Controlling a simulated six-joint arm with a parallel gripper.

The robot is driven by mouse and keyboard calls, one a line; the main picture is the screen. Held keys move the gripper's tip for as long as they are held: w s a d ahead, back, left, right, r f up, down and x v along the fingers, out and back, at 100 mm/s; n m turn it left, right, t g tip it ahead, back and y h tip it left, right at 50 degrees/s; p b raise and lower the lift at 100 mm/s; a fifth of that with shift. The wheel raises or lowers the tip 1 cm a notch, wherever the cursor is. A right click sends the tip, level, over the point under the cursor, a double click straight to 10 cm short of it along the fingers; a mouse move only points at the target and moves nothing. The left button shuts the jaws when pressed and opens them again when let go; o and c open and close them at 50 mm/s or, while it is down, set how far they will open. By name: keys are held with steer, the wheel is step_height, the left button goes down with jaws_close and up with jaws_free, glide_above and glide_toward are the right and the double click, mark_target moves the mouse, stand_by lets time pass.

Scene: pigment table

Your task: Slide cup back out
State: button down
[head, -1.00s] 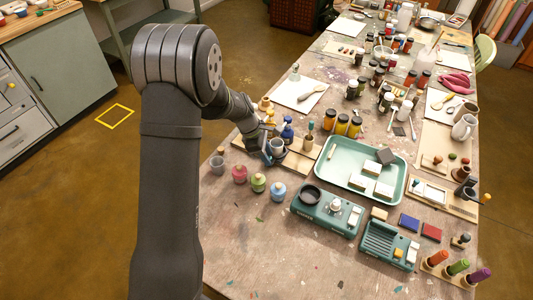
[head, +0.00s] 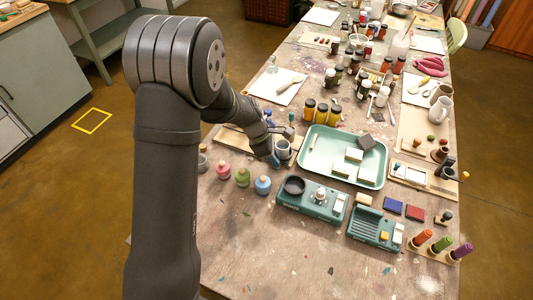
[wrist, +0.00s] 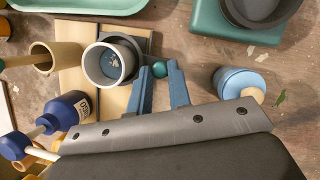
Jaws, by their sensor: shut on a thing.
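In the head view the cup (head: 283,149) is near the board's right end, just left of the green tray. My gripper (head: 273,157) is partly hidden there.
A tan pot (wrist: 55,60) and a dark blue bottle (wrist: 72,112) stand left of the cup. A blue-topped jar (wrist: 240,83) stands to the right of my fingers. The green tray (head: 312,172) and a teal device (head: 312,203) are close by. Bare table lies in front.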

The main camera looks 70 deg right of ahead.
steer(key=shift+s, duration=0.3)
steer(key=c, duration=1.3)
jaws_free()
steer(key=shift+c, duration=0.2)
steer(key=v, duration=1.7)
steer(key=shift+w+r, duration=0.15)
steer(key=shift+w, duration=0.05)
